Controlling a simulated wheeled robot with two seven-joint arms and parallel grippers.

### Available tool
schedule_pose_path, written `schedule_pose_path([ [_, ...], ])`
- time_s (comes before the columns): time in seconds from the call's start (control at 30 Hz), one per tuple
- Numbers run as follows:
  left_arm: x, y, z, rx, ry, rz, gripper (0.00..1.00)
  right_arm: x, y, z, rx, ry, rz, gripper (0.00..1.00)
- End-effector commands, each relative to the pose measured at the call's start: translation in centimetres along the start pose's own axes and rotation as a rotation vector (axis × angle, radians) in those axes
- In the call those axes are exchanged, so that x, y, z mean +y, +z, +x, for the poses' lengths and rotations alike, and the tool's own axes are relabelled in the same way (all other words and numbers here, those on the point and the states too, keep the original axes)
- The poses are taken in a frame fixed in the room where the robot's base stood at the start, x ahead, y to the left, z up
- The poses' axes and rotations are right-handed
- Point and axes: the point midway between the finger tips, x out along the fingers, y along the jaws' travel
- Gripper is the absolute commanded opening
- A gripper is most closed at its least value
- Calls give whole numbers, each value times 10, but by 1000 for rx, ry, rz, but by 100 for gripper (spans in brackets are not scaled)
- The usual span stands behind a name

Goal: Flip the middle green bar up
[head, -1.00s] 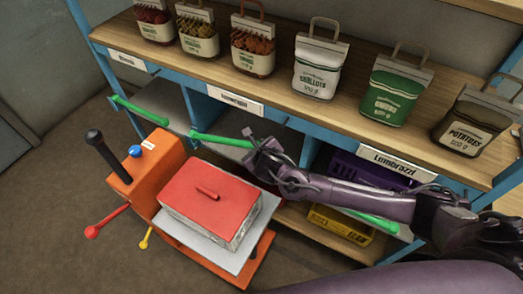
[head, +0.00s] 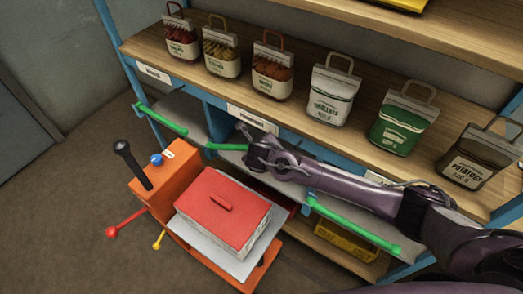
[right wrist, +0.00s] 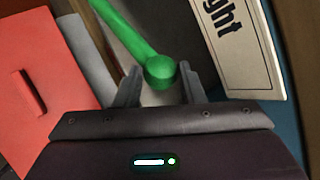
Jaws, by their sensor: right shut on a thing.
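The middle green bar (head: 228,147) runs along the front of the shelf's middle bay in the head view. It is close to level, and a grey panel (head: 295,193) shows below it. My right gripper (head: 256,150) reaches in from the right and hides the bar's right end. In the right wrist view, the bar's rounded end (right wrist: 160,72) sits between the two fingers of my right gripper (right wrist: 157,88), which is shut on it. My left gripper is not in view.
Other green bars cross the left bay (head: 162,121) and the right bay (head: 352,226). Several sacks, including a green one (head: 397,130), stand on the wooden shelf above. An orange cart (head: 183,168) with a red-lidded box (head: 222,205) stands close in front.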

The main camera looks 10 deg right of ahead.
Motion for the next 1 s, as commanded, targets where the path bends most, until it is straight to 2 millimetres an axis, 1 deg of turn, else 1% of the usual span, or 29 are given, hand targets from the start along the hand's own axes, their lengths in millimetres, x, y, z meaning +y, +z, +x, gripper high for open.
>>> schedule_pose_path([
  [0.03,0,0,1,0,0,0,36,19,1,-5,-12,33,-21,0],
  [0.07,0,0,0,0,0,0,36,19,1,-5,-12,33,-21,0],
  [0.1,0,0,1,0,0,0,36,19,1,-5,-12,33,-22,41],
  [0.27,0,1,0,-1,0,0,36,18,2,-5,-13,31,-20,62],
  [1.0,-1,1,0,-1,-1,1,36,10,2,-3,-8,17,-11,62],
])
